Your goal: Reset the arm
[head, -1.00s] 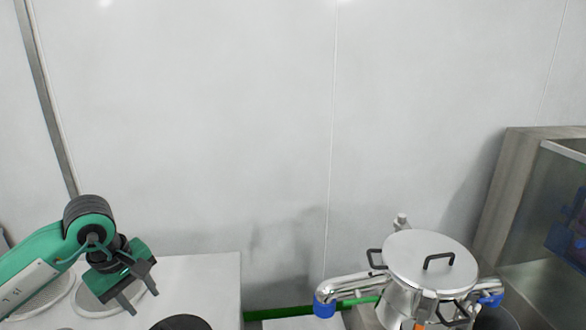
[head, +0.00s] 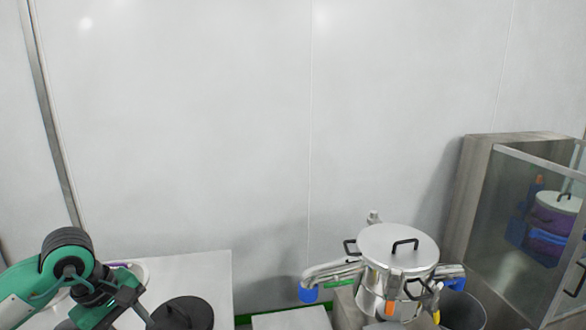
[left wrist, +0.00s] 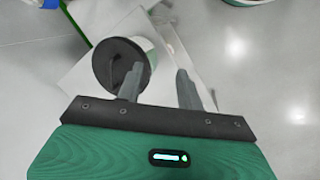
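My left gripper (head: 140,308) is at the lower left of the head view, over the white table (head: 205,265). In the left wrist view its two fingers (left wrist: 158,82) stand apart with nothing held between them. A black round lid with a handle (head: 183,314) is just right of the gripper in the head view. The lid also shows beyond the left finger in the left wrist view (left wrist: 112,58), apart from the finger. My right gripper is in neither view.
A steel vessel with a lid and black handles (head: 398,250) stands at the lower right, with blue-ended pipes at its sides. A metal cabinet with a glass front (head: 500,220) is at the far right. A plain pale wall (head: 250,120) fills the back.

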